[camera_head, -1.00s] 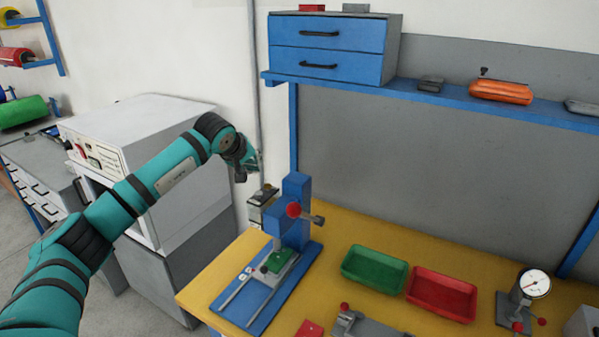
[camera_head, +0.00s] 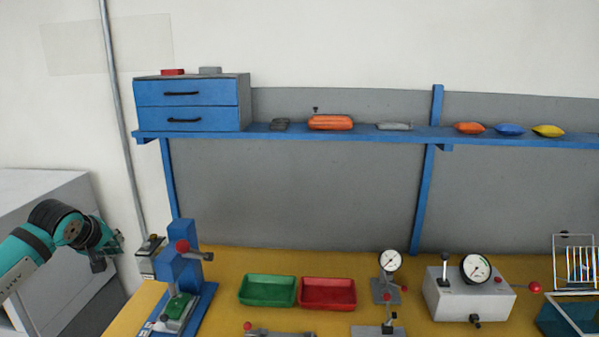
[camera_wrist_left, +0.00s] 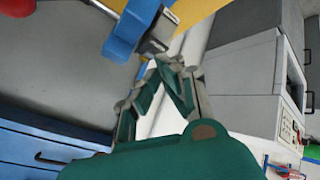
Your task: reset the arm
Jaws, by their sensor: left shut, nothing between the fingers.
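My left arm comes in from the lower left in the head view. Its gripper (camera_head: 112,248) is at the left of the blue press (camera_head: 183,272), apart from it, in front of the wall. In the left wrist view the gripper's fingers (camera_wrist_left: 160,66) come together at the tips, shut and empty. The blue press also shows beyond the fingertips in the left wrist view (camera_wrist_left: 128,28). My right gripper is not in view.
A yellow bench (camera_head: 225,290) carries a green tray (camera_head: 268,304), a red tray (camera_head: 328,306) and gauge devices (camera_head: 470,297). A blue shelf (camera_head: 350,133) with drawers (camera_head: 188,105) runs above. A grey cabinet (camera_head: 50,190) stands at the left.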

